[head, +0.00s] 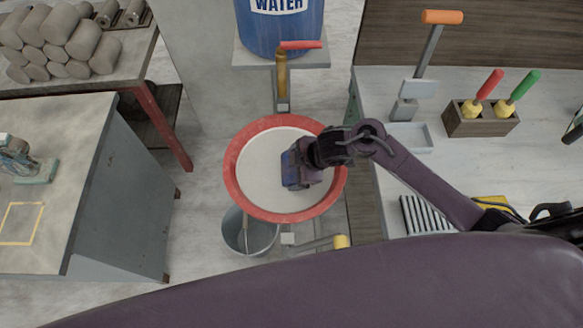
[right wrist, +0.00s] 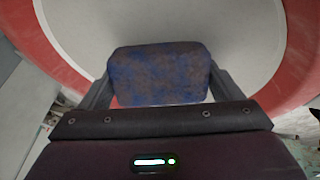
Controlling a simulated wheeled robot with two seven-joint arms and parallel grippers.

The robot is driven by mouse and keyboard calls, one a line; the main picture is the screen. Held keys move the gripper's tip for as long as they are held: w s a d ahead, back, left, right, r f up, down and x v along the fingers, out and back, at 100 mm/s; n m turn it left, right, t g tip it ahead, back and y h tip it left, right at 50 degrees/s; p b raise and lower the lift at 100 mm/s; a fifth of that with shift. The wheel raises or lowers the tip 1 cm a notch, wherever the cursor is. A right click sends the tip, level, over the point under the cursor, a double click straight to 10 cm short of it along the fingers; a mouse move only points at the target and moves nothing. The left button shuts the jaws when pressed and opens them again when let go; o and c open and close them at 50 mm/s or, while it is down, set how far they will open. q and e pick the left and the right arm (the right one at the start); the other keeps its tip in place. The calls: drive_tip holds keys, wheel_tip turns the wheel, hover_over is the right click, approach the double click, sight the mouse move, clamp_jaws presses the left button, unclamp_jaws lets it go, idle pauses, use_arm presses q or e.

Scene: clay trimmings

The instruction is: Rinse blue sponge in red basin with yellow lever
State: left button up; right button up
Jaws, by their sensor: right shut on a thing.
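The red basin (head: 236,187) has a red rim and a pale inside and stands in the middle of the head view. My right gripper (head: 292,170) is over the basin's inside, shut on the blue sponge (head: 291,168). In the right wrist view the blue sponge (right wrist: 160,75) sits between both fingers and looks mottled with brown. I cannot tell whether the sponge touches the basin's bottom. A yellow-ended lever (head: 341,241) sticks out below the basin at its near side. My left gripper is out of view.
A blue water barrel (head: 280,25) with a red-handled tap (head: 300,45) stands behind the basin. A grey bucket (head: 249,232) is below the basin. A bench with an orange-handled tool (head: 442,17) and a tool block (head: 481,122) is at right. A grey table (head: 75,200) is at left.

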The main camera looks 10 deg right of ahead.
drive_tip(key=shift+s+a, duration=0.1)
drive_tip(key=shift+a, duration=0.15)
drive_tip(key=shift+d, duration=0.15)
drive_tip(key=shift+w+d+p, duration=0.2)
drive_tip(key=shift+d+p, duration=0.1)
drive_tip(key=shift+r, duration=0.15)
idle(0.3)
wheel_tip(320, 180, up, 9)
drive_tip(key=p, duration=0.9)
drive_tip(key=shift+p, duration=0.35)
idle(0.6)
